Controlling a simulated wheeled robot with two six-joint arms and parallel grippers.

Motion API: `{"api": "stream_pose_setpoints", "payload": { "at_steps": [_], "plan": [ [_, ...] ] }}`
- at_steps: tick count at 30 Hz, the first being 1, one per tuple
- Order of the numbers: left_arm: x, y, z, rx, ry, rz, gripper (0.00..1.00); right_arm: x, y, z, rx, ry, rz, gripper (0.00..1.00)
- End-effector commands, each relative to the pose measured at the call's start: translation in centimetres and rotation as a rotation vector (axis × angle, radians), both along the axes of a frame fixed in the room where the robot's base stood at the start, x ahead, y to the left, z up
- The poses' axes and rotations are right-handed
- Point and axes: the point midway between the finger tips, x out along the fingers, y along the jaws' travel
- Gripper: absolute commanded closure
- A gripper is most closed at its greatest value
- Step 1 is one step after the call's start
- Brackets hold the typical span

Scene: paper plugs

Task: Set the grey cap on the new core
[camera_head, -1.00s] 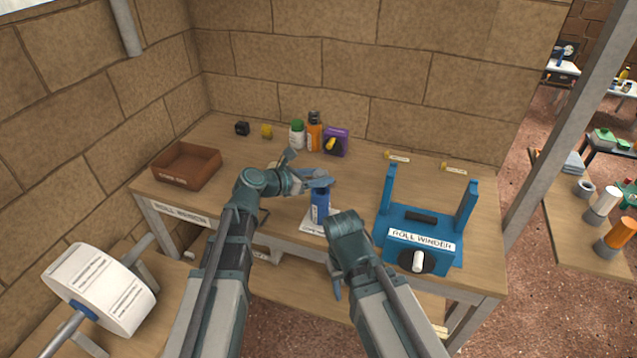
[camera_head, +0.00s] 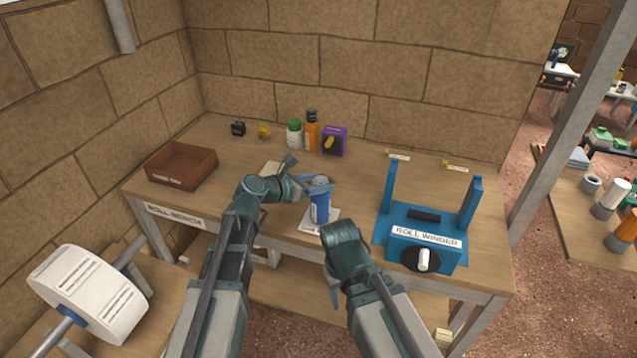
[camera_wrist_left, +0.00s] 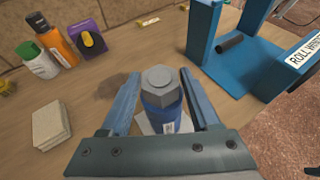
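The blue core (camera_head: 319,208) stands upright on a white labelled sheet (camera_head: 318,226) near the bench's front edge. The grey cap (camera_wrist_left: 158,82), with a hexagonal top, appears seated on the core's upper end in the left wrist view, where the core (camera_wrist_left: 160,115) shows below it. My left gripper (camera_wrist_left: 162,98) is open, with one finger on each side of the cap and core and gaps visible. In the head view, my left gripper (camera_head: 314,186) is at the cap's height. My right gripper (camera_head: 334,292) hangs low before the bench, mostly hidden by its arm.
The blue roll winder (camera_head: 425,235) stands right of the core. A brown tray (camera_head: 181,166) is at the left. Bottles (camera_head: 312,132) and a purple box (camera_head: 334,141) stand at the back. A pale block (camera_wrist_left: 50,127) lies left of the core. A large paper roll (camera_head: 92,292) is at lower left.

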Motion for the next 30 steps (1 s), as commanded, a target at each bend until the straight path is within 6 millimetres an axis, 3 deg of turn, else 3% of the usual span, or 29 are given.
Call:
{"api": "stream_pose_setpoints", "payload": {
  "at_steps": [3, 11, 15, 30],
  "plan": [
    [0.0, 0.0, 0.0, 0.0, 0.0, 0.0, 0.2, 0.0, 0.0, 0.1, 0.0, 0.0, 0.0, 0.5],
    [0.0, 0.0, 0.2, 0.0, 0.0, 0.0, 0.2, 0.0, 0.0, 0.2, 0.0, 0.0, 0.0, 0.5],
    [0.0, 0.0, 1.2, 0.0, 0.0, 0.0, 0.2, 0.0, 0.0, 1.2, 0.0, 0.0, 0.0, 0.5],
    [-6.2, 6.8, 4.8, 0.001, 0.001, 0.002, 0.2, 0.0, 0.0, 4.8, 0.0, 0.0, 0.0, 0.5]
  ]
}}
